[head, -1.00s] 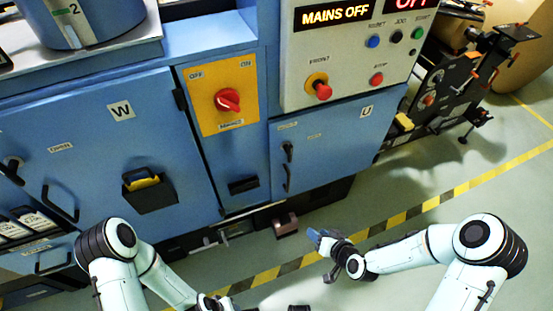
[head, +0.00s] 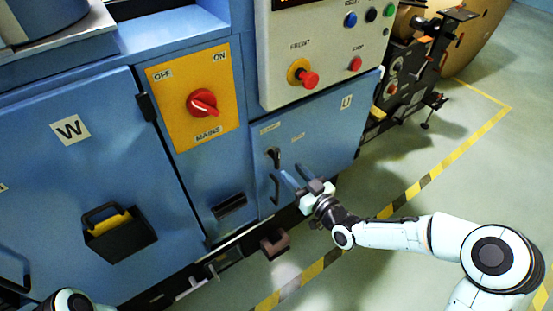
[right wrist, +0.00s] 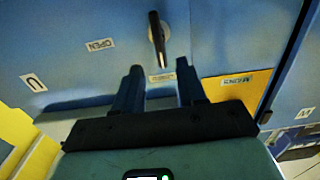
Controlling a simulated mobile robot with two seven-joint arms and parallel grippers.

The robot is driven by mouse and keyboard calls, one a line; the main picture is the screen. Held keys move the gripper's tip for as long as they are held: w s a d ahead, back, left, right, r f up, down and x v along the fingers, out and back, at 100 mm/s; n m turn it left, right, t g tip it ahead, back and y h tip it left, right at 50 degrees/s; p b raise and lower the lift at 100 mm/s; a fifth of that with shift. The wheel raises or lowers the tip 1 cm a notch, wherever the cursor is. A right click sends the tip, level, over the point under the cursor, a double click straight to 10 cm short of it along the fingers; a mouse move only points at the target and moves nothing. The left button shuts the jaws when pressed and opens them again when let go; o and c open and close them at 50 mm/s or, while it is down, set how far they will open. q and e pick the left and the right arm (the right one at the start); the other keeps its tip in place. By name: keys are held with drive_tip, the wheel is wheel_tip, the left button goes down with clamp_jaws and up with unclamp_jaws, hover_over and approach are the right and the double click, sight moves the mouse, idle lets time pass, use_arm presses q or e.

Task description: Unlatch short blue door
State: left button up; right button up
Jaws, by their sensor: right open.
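The short blue door (head: 325,135), marked U, is shut at the front of the blue machine. It carries a black latch lever (head: 273,158) near its left edge, with a black pull handle (head: 275,189) below. My right gripper (head: 290,178) is open and empty, its fingers pointing at the door just right of the pull handle. In the right wrist view, the latch lever (right wrist: 157,38) on its round silver base lies beyond and between the open fingertips (right wrist: 157,68), apparently untouched. An OPEN label is beside it. My left gripper is out of view.
A yellow mains panel (head: 194,95) with a red rotary switch is left of the door. The control panel (head: 325,45) with a red front button is above. A wider W door (head: 70,185) with a black holder is at left. Striped floor is free at right.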

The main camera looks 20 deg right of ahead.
sight(279, 159)
drive_tip(key=b+x, duration=0.1)
drive_tip(key=x, duration=0.3)
drive_tip(key=shift+f, duration=0.15)
drive_tip(key=b+x, duration=0.1)
drive_tip(key=x, duration=0.2)
drive_tip(key=shift+w+a, duration=0.1)
drive_tip(key=shift+w, duration=0.1)
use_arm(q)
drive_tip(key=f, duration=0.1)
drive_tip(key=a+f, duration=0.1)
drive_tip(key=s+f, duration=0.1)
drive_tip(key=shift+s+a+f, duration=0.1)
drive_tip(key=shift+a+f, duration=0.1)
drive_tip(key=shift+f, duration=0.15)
use_arm(e)
drive_tip(key=shift+w+a, duration=0.15)
drive_tip(key=shift+w, duration=0.25)
clamp_jaws()
